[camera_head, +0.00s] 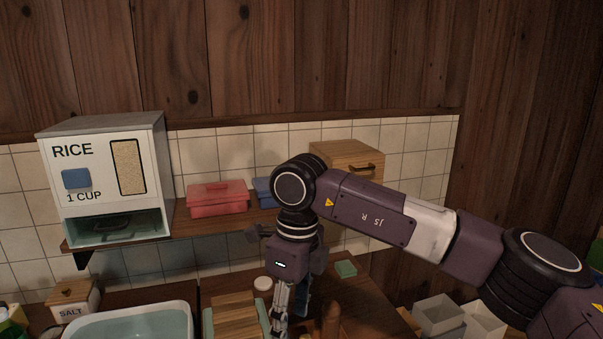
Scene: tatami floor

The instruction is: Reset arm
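My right arm comes in from the right side, and its wrist bends down in the middle of the view. My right gripper (279,318) points down at the bottom edge, over the wooden counter. Its fingertips are partly cut off by the frame, so I cannot tell whether it is open or shut, or whether it touches anything. My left arm and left gripper are out of view.
A rice dispenser (107,180), a red box (218,199) and a partly hidden blue box (263,190) stand on the shelf (177,230). Below are a salt box (72,297), a pale basin (130,314), wooden slats (233,316) and open grey boxes (438,313).

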